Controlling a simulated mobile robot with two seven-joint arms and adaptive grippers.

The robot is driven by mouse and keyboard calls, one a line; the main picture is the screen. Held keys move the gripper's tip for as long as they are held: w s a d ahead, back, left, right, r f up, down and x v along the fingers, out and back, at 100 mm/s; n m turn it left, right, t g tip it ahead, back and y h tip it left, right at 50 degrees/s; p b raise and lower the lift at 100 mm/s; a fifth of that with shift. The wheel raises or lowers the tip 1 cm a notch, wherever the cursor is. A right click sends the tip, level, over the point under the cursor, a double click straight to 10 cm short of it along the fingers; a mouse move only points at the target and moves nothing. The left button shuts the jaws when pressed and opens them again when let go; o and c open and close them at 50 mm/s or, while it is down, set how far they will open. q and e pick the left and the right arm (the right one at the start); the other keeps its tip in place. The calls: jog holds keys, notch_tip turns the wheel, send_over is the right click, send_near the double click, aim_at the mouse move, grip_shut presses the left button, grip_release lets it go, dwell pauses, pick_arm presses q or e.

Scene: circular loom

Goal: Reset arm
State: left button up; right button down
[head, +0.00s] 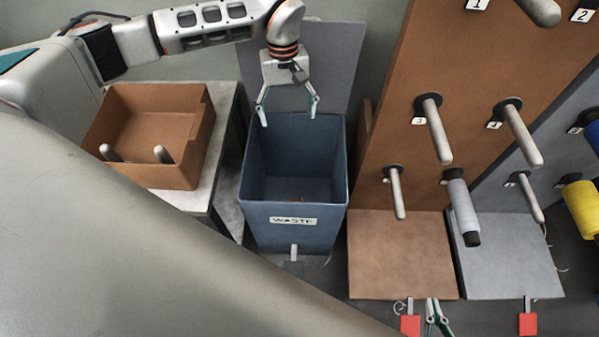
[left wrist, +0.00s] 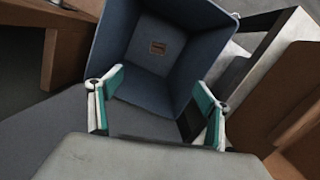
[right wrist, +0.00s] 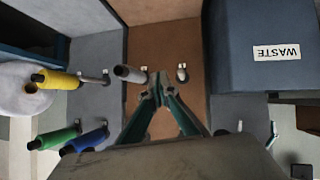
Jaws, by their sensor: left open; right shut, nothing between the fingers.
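My left gripper (head: 287,110) is open and empty above the blue waste bin (head: 297,220), with its fingers spread over the bin's opening. In the left wrist view the open fingers (left wrist: 155,100) frame the bin (left wrist: 190,35), and a small brownish patch (left wrist: 158,48) shows inside it. My right gripper (head: 432,318) shows only in part at the bottom edge of the head view, in front of the brown panel. In the right wrist view its fingertips (right wrist: 160,92) are together with nothing between them.
A brown box (head: 150,140) with two pegs inside stands on a table at the left. The brown rack (head: 450,80) and grey rack carry several pegs. A grey-white spool (head: 462,208) sits on one peg; a yellow spool (head: 582,208) is at the far right. Red tags (head: 410,325) hang at the front.

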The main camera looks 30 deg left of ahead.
pick_arm(q)
jog(key=shift+r, duration=0.25)
